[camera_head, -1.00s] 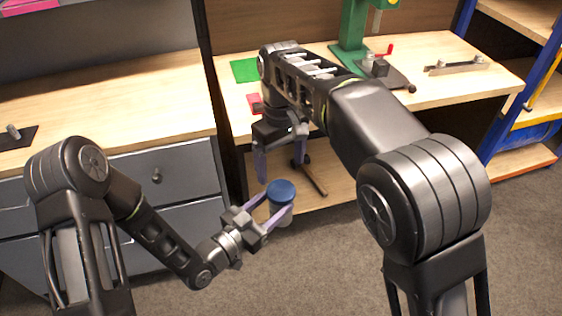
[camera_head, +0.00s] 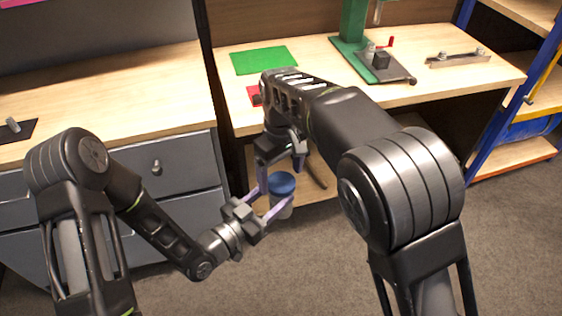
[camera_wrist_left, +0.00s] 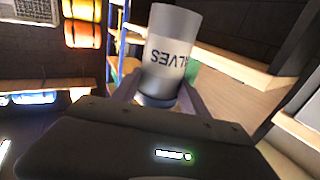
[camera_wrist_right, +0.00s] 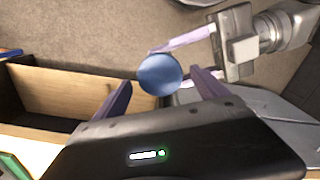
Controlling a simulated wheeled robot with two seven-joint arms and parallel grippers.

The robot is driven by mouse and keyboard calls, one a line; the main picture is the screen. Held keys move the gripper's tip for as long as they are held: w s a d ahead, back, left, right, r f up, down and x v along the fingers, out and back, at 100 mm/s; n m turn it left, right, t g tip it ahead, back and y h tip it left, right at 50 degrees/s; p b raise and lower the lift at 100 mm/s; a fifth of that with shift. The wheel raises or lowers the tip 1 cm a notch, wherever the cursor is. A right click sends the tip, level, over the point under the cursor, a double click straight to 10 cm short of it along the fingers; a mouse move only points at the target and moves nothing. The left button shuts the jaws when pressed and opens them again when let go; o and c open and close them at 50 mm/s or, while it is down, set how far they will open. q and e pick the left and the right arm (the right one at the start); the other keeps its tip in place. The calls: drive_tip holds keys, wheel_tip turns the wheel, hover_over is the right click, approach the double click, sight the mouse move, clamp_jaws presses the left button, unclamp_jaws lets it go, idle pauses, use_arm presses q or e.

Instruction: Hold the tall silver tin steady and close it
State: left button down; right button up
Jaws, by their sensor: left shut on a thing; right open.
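The tall silver tin (camera_head: 281,211) hangs in the air in front of the workbench, with a round blue lid (camera_head: 281,183) at its top. In the left wrist view the tin (camera_wrist_left: 170,50) appears upside down with part of a dark-lettered label, "ALVES". My left gripper (camera_head: 276,200) is shut on the tin, one finger on each side. My right gripper (camera_head: 281,172) is open and points down just above the lid. In the right wrist view the blue lid (camera_wrist_right: 160,74) shows between its spread fingers. I cannot tell whether the lid is fully seated.
The workbench (camera_head: 310,75) behind carries a green mat (camera_head: 264,60), a green press (camera_head: 355,35) and a metal bar (camera_head: 457,59). A grey drawer cabinet (camera_head: 180,180) stands left. A blue-framed shelf (camera_head: 495,90) stands right. The floor in front is clear.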

drive_tip(key=shift+f, duration=0.8)
drive_tip(key=shift+c, duration=0.3)
drive_tip(key=c, duration=1.4)
drive_tip(key=o, duration=1.6)
wheel_tip(320, 180, up, 8)
drive_tip(key=shift+f, duration=0.2)
